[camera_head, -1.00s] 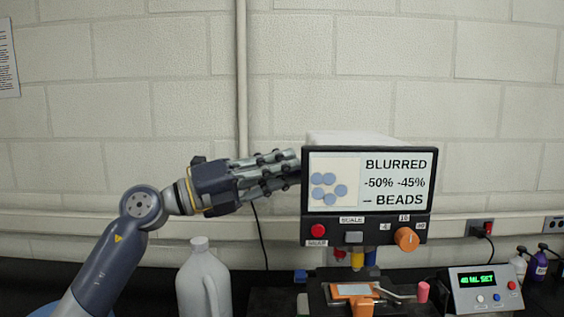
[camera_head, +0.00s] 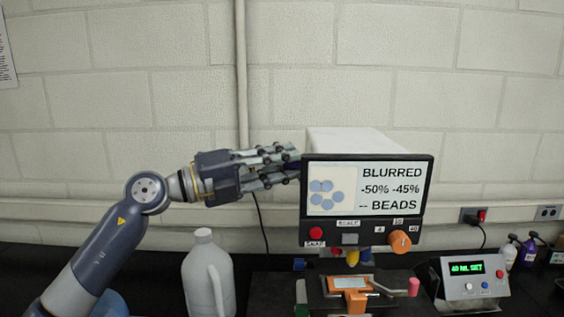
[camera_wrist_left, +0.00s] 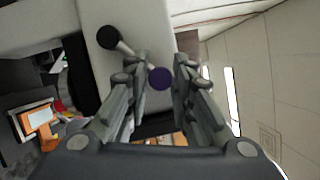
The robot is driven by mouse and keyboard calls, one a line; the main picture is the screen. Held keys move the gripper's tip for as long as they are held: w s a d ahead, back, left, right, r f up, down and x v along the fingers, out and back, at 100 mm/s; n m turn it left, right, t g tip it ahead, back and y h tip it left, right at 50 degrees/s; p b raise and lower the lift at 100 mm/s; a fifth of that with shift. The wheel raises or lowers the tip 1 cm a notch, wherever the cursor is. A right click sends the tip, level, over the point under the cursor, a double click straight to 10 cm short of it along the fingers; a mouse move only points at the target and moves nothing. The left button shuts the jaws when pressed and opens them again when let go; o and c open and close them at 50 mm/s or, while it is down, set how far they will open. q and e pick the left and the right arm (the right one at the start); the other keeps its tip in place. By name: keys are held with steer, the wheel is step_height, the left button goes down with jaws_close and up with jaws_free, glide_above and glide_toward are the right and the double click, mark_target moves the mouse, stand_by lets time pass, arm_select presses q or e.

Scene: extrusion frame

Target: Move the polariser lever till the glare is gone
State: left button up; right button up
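The microscope-like unit (camera_head: 368,226) has a screen (camera_head: 392,188) reading "BLURRED -50% -45% -- BEADS" beside a picture of several blue beads. In the left wrist view, a pale rod (camera_wrist_left: 128,52) on its side has a black ball (camera_wrist_left: 109,37) at one end and a dark purple knob (camera_wrist_left: 159,78) at the other; it looks like the lever. My left gripper (camera_head: 288,160) is at the unit's left side. In the left wrist view, its fingers (camera_wrist_left: 163,70) are apart, with the purple knob between them; contact cannot be told. The lever is hidden in the head view. My right gripper is not in view.
An orange knob (camera_head: 400,242) and red button (camera_head: 316,233) are on the unit's front. An orange-framed slide stage (camera_head: 348,283) is below. A white jug (camera_head: 207,272) stands below my left arm. A control box (camera_head: 474,281) with green text is at the right.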

arm_select(q)
steer(key=shift+o, duration=0.8)
steer(key=shift+a, duration=0.1)
steer(key=v, duration=1.1)
steer(key=shift+a, duration=0.4)
steer(key=shift+s+f, duration=0.1)
steer(key=shift+s, duration=0.05)
